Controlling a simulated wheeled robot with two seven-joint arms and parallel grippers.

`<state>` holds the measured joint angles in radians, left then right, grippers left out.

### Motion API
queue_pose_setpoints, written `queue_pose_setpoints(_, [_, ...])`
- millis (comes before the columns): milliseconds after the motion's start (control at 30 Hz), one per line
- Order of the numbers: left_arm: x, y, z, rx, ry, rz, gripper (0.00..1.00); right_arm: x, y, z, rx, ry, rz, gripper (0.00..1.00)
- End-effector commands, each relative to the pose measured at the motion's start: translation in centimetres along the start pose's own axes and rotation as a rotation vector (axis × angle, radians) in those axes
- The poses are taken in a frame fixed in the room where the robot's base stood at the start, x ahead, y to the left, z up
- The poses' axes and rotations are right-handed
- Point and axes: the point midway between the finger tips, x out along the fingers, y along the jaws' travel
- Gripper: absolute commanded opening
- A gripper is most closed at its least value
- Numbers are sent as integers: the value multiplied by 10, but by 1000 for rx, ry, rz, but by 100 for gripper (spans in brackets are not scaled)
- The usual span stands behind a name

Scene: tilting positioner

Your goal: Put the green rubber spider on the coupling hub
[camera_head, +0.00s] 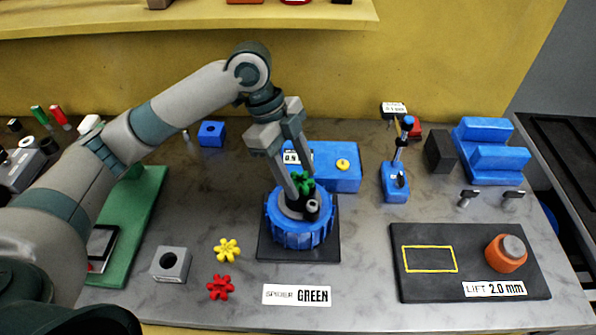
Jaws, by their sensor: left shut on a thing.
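The green rubber spider (303,182) is between the fingertips of my left gripper (301,188). My left gripper is shut on it, pointing down over the blue round positioner (300,232). The coupling hub (292,212), a grey and dark piece, sits on top of the positioner. The spider is at or just above the hub; the fingers partly hide both, so I cannot tell whether they touch. A yellow spider (227,250) and a red spider (221,287) lie on the table to the left. My right gripper is not in view.
A label reading SPIDER GREEN (297,295) lies in front of the positioner. A blue block (335,168) stands behind it. A grey block (171,264) and a green board (140,215) are left.

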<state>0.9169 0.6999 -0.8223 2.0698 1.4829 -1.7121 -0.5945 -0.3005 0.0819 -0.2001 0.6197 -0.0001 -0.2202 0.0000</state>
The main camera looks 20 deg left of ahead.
Motion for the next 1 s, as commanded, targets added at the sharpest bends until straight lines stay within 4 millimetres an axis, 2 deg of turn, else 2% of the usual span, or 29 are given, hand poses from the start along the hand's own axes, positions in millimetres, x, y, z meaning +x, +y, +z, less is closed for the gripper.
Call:
queue_pose_setpoints(33, [1, 0, 1, 0, 0, 1, 50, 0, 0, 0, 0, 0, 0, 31])
queue_pose_setpoints(100, [1, 0, 0, 0, 0, 1, 66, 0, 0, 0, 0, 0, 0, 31])
queue_pose_setpoints(567, [-4, 0, 0, -1, 0, 0, 66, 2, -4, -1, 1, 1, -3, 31])
queue_pose_setpoints(767, [-24, -1, 0, 1, -1, -3, 66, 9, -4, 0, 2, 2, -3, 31])
queue_pose_setpoints(1000, [-65, -1, 1, -1, -2, -4, 66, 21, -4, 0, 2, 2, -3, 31])
